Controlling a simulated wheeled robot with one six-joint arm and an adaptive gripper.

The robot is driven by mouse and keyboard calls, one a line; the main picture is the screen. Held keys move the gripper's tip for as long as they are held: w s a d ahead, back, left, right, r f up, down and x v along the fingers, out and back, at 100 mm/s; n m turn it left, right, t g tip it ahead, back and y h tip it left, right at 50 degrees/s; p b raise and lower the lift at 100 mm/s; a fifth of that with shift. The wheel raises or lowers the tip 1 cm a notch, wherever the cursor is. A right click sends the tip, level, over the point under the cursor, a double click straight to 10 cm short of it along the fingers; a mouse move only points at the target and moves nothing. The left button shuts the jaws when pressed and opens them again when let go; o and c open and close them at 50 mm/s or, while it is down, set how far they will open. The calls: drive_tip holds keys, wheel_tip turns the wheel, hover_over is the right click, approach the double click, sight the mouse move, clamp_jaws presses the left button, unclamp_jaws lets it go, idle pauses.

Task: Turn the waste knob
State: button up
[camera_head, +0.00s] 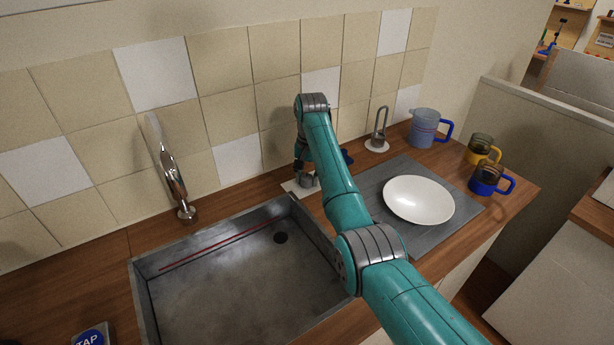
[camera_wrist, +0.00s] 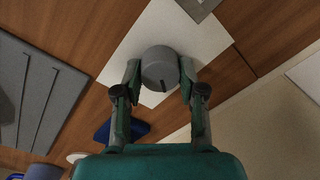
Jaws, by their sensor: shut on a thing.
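The waste knob (camera_wrist: 160,64) is a short grey cylinder on a white square plate (camera_wrist: 205,42). A dark mark on its top points toward the bottom of the wrist view. My gripper (camera_wrist: 160,74) is shut on the knob, with one finger on each side. In the head view, my gripper (camera_head: 304,166) reaches down behind the sink's back right corner. The knob (camera_head: 307,181) and its white plate (camera_head: 291,188) show partly below it there; my arm hides the rest.
The metal sink (camera_head: 215,300) with a drain (camera_head: 280,238) lies front left, with a chrome tap (camera_head: 174,182) behind it. A grey drainer (camera_head: 370,188) holds a white plate (camera_head: 418,200). A blue jug (camera_head: 423,128) and two mugs stand at right. The tiled wall is close behind.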

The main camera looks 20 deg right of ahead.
sight(309, 178)
drive_tip(key=m, duration=0.5)
drive_tip(key=shift+s+m, duration=0.1)
drive_tip(key=shift+m, duration=0.2)
drive_tip(key=m, duration=0.5)
drive_tip(key=shift+s, duration=0.1)
idle(0.3)
drive_tip(key=o, duration=1.1)
drive_tip(key=shift+o, duration=0.2)
drive_tip(key=shift+s+r, duration=0.1)
drive_tip(key=shift+r, duration=3.65)
drive_tip(key=shift+d, duration=0.1)
